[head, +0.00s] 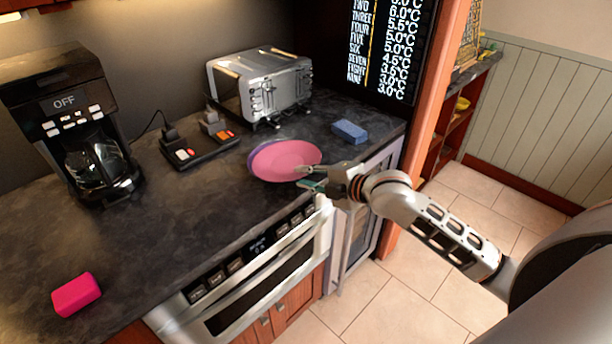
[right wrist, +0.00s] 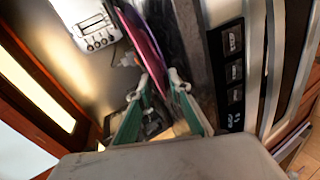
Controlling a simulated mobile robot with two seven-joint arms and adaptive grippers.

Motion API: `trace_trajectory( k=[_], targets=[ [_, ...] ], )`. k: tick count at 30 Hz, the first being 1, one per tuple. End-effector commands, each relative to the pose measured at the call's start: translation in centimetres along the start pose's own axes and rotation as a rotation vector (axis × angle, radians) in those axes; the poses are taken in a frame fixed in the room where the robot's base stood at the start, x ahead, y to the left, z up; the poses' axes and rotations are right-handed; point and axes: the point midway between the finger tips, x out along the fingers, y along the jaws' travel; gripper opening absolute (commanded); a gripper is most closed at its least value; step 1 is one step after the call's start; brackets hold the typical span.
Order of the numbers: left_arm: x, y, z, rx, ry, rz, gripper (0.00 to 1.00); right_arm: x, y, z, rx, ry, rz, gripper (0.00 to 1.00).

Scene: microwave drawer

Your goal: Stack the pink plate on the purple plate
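The pink plate (head: 287,161) lies near the counter's front edge in the head view. A purple rim of the purple plate (head: 253,165) shows at its left, so the pink plate overlaps it and hides most of it. My right gripper (head: 305,178) is at the right edge of the pink plate. In the right wrist view the fingers of my right gripper (right wrist: 161,82) stand apart, with the pink plate's edge (right wrist: 146,50) reaching between them; firm contact is not visible. My left gripper is not in view.
A toaster (head: 262,86) stands behind the plates, with a blue sponge (head: 349,131) to the right. A black switch box (head: 200,149) and coffee maker (head: 85,130) are to the left. A pink block (head: 76,294) lies front left. The counter between is clear.

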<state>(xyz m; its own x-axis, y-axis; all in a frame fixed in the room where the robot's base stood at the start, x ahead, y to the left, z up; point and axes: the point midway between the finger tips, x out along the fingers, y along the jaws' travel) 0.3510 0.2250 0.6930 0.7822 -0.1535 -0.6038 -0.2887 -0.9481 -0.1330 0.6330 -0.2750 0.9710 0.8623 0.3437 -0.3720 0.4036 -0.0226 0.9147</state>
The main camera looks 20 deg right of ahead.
Motion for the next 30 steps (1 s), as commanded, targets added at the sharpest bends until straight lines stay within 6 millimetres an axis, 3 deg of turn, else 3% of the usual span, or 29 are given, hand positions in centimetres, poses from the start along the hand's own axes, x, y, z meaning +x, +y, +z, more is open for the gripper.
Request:
trace_trajectory(
  k=[9, 14, 24, 30],
  targets=[
    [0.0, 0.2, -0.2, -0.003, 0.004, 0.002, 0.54, 0.0, 0.1, -0.1, 0.0, 0.001, 0.0, 0.21],
    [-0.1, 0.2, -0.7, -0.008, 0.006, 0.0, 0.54, -0.5, 1.3, -0.3, 0.002, 0.002, 0.004, 0.21],
    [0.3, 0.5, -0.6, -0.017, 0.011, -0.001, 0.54, -7.4, 0.9, -0.1, -0.005, -0.001, -0.004, 0.21],
    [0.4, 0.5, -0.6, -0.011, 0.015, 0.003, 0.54, -10.6, 0.9, -0.1, -0.001, -0.001, -0.003, 0.21]
  ],
)
